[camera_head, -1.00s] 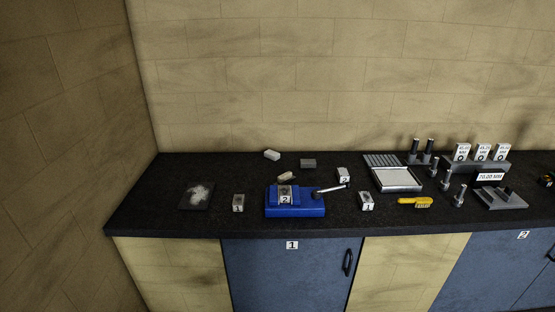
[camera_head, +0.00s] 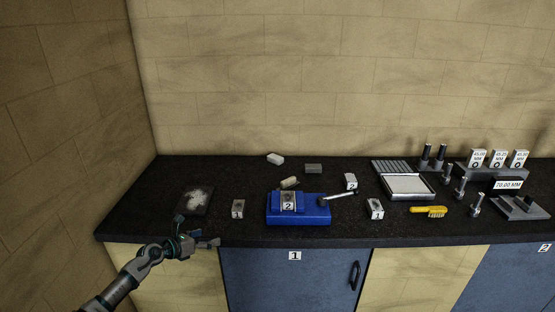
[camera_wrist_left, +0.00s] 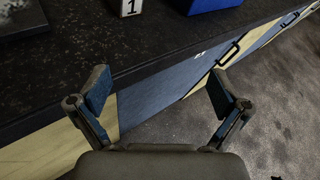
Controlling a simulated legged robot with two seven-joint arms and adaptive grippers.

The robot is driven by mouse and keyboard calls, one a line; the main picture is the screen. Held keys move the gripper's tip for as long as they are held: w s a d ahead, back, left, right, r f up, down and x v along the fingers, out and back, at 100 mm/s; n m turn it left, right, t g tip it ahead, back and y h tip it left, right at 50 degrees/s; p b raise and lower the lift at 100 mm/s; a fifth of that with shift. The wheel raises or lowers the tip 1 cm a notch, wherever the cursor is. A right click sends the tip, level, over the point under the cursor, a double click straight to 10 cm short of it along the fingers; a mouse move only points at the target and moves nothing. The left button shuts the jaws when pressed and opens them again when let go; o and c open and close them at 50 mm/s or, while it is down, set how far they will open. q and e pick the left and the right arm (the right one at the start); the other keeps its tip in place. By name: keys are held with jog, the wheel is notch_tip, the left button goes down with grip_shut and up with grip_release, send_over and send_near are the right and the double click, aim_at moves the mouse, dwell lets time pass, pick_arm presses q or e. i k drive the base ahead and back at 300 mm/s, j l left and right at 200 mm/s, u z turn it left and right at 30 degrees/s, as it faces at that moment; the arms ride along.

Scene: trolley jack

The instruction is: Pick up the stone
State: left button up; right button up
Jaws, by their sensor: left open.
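I cannot tell for certain which piece is the stone. A pale whitish block (camera_head: 275,158) lies at the back of the black counter. A dark grey block (camera_head: 313,168) lies to its right. A small beige piece (camera_head: 289,183) lies just behind the blue vise-like block (camera_head: 298,212). My left gripper (camera_head: 200,232) is open and empty at the counter's front edge, left of the blue block and well short of these pieces. In the left wrist view its two fingers (camera_wrist_left: 158,85) are spread, with nothing between them. My right gripper is not in view.
A dark plate with white powder (camera_head: 196,198) lies on the left.

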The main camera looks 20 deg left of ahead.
aim_at(276, 160)
jog(key=i, duration=1.8)
